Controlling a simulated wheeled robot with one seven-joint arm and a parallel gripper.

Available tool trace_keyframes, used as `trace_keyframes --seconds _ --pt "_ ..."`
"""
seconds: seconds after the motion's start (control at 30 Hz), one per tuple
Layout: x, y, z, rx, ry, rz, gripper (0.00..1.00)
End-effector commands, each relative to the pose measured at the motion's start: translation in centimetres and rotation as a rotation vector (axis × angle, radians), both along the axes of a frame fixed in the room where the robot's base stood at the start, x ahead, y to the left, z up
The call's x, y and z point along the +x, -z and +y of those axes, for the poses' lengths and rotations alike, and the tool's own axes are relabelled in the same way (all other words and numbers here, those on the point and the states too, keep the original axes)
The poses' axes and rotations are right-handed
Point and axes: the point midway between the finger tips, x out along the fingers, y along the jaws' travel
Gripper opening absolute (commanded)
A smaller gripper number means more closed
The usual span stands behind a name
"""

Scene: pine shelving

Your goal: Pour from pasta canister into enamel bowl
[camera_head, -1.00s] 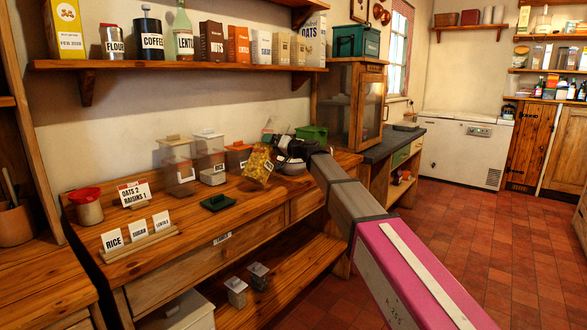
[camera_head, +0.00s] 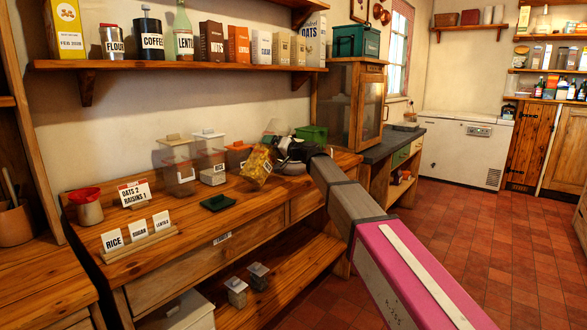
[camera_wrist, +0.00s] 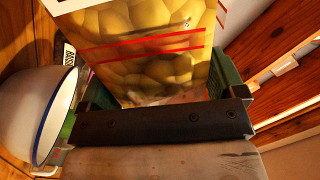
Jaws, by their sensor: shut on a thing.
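The pasta canister (camera_head: 258,166) is clear with yellow pasta in it. My gripper (camera_head: 284,152) is shut on it and holds it tilted above the back right of the wooden counter. In the wrist view the canister (camera_wrist: 150,55) fills the space between the fingers, with red stripes on its side. The white enamel bowl (camera_wrist: 38,112) with a blue rim shows at the left of the wrist view, beside the canister. In the head view I cannot make out the bowl clearly near my gripper. The canister's mouth is not clearly visible.
A green crate (camera_head: 311,133) is behind my gripper. Label cards (camera_head: 138,228) stand at the front left. A loaded shelf (camera_head: 180,65) hangs above.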

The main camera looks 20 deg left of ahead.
Motion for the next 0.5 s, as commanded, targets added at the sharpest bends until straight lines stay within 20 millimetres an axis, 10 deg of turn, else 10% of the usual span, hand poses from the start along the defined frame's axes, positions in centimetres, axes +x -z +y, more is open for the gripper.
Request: trace_keyframes --seconds 0.5 --pt "-0.25 0.51 0.1 0.021 0.0 0.064 0.42"
